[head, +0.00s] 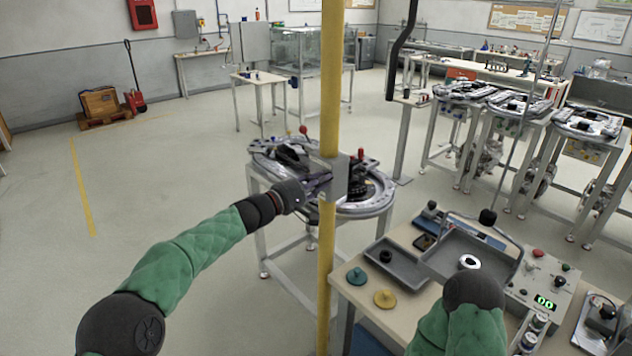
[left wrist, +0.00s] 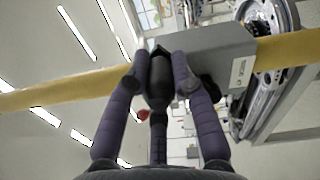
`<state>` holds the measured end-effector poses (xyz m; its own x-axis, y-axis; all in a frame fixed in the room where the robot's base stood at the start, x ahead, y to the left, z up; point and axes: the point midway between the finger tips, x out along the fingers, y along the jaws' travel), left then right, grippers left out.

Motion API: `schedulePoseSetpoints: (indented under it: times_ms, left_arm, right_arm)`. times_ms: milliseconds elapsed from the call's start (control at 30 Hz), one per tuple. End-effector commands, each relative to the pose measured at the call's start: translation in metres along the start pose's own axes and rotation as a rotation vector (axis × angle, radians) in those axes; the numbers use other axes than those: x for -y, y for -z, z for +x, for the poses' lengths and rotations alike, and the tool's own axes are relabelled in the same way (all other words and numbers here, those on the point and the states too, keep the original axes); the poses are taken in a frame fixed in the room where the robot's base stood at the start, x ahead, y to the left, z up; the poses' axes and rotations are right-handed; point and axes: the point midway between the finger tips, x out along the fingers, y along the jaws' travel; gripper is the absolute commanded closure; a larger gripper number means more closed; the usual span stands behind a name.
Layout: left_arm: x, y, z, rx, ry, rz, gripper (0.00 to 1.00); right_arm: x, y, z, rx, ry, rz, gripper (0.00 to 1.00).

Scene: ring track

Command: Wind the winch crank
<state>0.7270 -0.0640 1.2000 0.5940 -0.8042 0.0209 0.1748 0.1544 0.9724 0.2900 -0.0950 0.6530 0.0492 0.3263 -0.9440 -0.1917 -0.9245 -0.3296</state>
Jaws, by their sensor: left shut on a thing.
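A grey winch box (head: 340,177) is mounted on an upright yellow post (head: 330,80). My left gripper (head: 318,186) reaches in from the left beside the box and is shut. The rest of the crank is mostly hidden by the fingers and the box. My right arm shows at the lower right, but its gripper cannot be made out.
Behind the post stands a table with a round ring track (head: 375,205). At the lower right, a workbench holds a grey tray (head: 398,268), a yellow disc (head: 385,299), a teal disc (head: 356,276) and a control box (head: 543,275).

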Motion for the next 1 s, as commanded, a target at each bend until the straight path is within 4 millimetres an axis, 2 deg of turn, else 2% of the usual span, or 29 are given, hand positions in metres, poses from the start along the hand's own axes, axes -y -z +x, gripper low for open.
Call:
schedulePoseSetpoints:
  times_ms: [33,133,167,233,600,700,1000]
  left_arm:
    - [0.023,-0.004,0.004,0.014,0.030,-0.012,1.00]
    - [0.023,-0.005,0.004,0.014,0.030,-0.012,1.00]
    - [0.023,-0.005,0.004,0.014,0.030,-0.012,0.73]
    - [0.023,-0.005,0.004,0.014,0.030,-0.012,0.53]
    - [0.016,-0.003,0.003,0.008,0.021,-0.009,0.52]
    - [0.020,-0.003,0.003,0.009,0.027,-0.012,0.52]
    - [0.017,-0.002,-0.014,0.006,0.022,-0.010,0.52]
  right_arm:
    - [-0.003,-0.007,0.005,0.016,0.000,0.008,0.34]
    - [-0.003,-0.007,0.005,0.016,0.000,0.008,0.34]
    - [-0.003,-0.007,0.005,0.016,0.000,0.008,0.34]
    - [-0.003,-0.008,0.005,0.018,0.000,0.008,0.34]
    - [-0.003,-0.007,0.004,0.017,0.000,0.009,0.34]
    - [-0.003,-0.006,0.004,0.015,0.000,0.009,0.34]
    - [-0.006,-0.006,0.015,0.014,0.000,0.009,0.34]
